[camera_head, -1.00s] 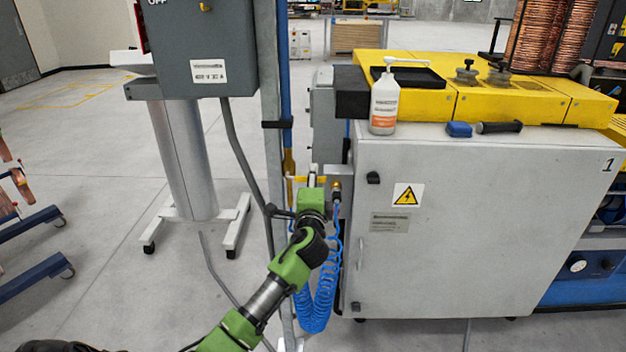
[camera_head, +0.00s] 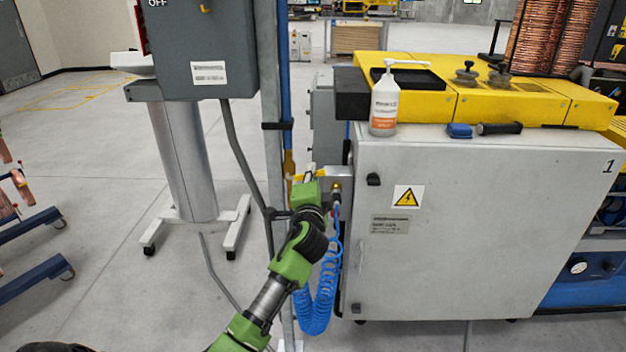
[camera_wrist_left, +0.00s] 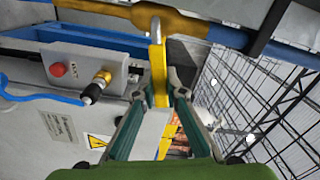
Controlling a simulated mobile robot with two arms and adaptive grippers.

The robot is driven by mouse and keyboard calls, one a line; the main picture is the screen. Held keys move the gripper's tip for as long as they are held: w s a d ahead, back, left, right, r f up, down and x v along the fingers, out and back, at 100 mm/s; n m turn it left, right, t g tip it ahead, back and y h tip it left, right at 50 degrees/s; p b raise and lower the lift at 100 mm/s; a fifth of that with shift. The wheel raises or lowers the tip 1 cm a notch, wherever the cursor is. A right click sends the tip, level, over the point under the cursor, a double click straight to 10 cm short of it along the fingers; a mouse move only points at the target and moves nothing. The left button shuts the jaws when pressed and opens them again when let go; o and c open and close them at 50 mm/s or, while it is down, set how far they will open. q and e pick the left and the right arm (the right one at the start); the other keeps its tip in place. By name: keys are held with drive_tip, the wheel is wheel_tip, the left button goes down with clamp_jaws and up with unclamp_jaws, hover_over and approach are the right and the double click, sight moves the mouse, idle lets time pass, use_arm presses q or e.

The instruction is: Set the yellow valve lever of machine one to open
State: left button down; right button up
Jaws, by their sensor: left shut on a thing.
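The yellow valve lever (camera_wrist_left: 158,75) sticks out from the yellow valve body (camera_wrist_left: 185,22) on the blue pipe. In the left wrist view my left gripper (camera_wrist_left: 160,92) has its two fingers closed on either side of the lever's outer end. In the head view the gripper (camera_head: 309,174) is at the lever (camera_head: 297,178), beside the grey post and left of machine one's cabinet (camera_head: 470,220). The gripper hides part of the lever there. My right gripper is not in view.
A blue coiled hose (camera_head: 323,285) hangs close beside my left wrist. The grey post (camera_head: 268,150) and blue pipe (camera_head: 286,75) stand just behind. A small box with a red button (camera_wrist_left: 57,70) sits near the valve. A white bottle (camera_head: 384,105) stands on the cabinet.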

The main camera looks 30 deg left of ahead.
sight(287, 151)
use_arm(q)
drive_tip(key=n, duration=0.1)
drive_tip(key=r+n, duration=0.2)
drive_tip(key=shift+s+a+n, duration=0.25)
drive_tip(key=shift+a+n, duration=0.1)
drive_tip(key=shift+n, duration=0.05)
drive_tip(key=r+n, duration=0.1)
drive_tip(key=a+n+p, duration=0.1)
drive_tip(key=n, duration=0.1)
drive_tip(key=shift+s+a+r+n, duration=0.15)
drive_tip(key=shift+s+r+n, duration=0.15)
drive_tip(key=shift+s+r, duration=0.1)
drive_tip(key=a+n+p, duration=0.1)
drive_tip(key=n, duration=0.1)
drive_tip(key=s+a+r+n, duration=0.1)
drive_tip(key=n, duration=0.1)
drive_tip(key=shift+s+p, duration=0.15)
drive_tip(key=shift+p, duration=0.25)
drive_tip(key=shift+s+a+r+n+p, duration=0.1)
drive_tip(key=shift+s+a+n+p, duration=0.25)
drive_tip(key=shift+n, duration=0.5)
drive_tip(key=shift+s+a+n+p, duration=0.1)
drive_tip(key=shift+a+n+p, duration=0.1)
drive_tip(key=shift+a+n, duration=0.45)
drive_tip(key=shift+d+n, duration=0.15)
drive_tip(key=shift+n, duration=0.15)
drive_tip(key=c, duration=2)
unclamp_jaws()
drive_tip(key=shift+c, duration=0.2)
drive_tip(key=shift+s, duration=0.1)
